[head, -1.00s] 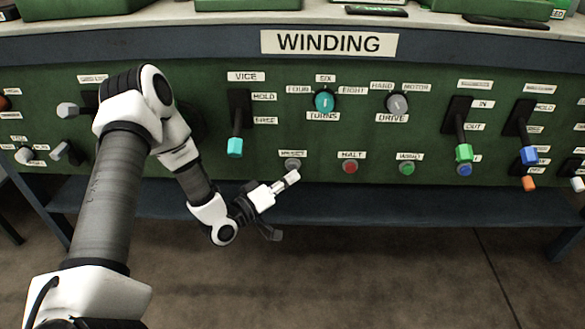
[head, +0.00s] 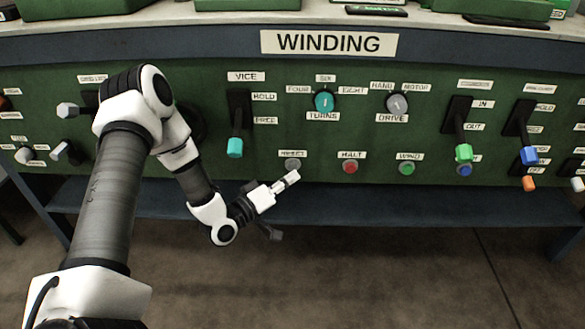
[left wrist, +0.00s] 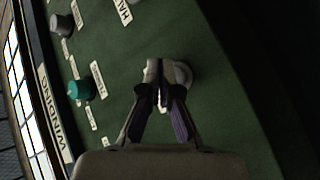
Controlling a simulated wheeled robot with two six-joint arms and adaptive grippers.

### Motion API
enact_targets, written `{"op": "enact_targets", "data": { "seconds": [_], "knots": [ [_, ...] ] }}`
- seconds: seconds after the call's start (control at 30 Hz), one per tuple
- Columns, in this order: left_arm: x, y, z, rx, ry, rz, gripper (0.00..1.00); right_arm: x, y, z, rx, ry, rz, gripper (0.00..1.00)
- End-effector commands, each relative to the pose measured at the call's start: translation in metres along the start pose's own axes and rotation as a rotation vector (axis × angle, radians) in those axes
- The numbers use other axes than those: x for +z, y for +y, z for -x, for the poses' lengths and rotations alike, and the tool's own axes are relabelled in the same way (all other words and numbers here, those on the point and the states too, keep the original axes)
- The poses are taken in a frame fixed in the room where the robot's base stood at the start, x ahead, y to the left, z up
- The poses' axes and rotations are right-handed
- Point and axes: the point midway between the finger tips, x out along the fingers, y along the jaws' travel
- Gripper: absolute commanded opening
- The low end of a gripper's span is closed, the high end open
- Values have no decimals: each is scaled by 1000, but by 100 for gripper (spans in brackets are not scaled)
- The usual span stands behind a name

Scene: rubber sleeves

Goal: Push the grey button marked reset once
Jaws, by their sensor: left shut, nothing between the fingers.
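The grey button (head: 292,164) sits on the green panel under a small white label (head: 292,154), whose print is blurred. My left gripper (head: 291,178) is shut and empty, with its tips just below the button in the head view. In the left wrist view the shut fingertips (left wrist: 160,68) cover part of the round grey button (left wrist: 183,75). I cannot tell whether the tips touch it. My right gripper is not in view.
A red button (head: 350,167) and a green button (head: 406,168) lie in the same row to the right. The teal-tipped vice lever (head: 235,147) hangs up and left of the grey button. Teal (head: 324,101) and grey (head: 397,104) knobs sit above. Open floor lies below.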

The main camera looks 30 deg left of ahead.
Motion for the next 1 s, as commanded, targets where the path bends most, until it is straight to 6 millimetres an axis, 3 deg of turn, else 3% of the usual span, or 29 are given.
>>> {"op": "enact_targets", "data": {
  "seconds": [1.0],
  "knots": [
    [-7,-6,-9,0,0,0,0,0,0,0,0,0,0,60]
  ]
}}
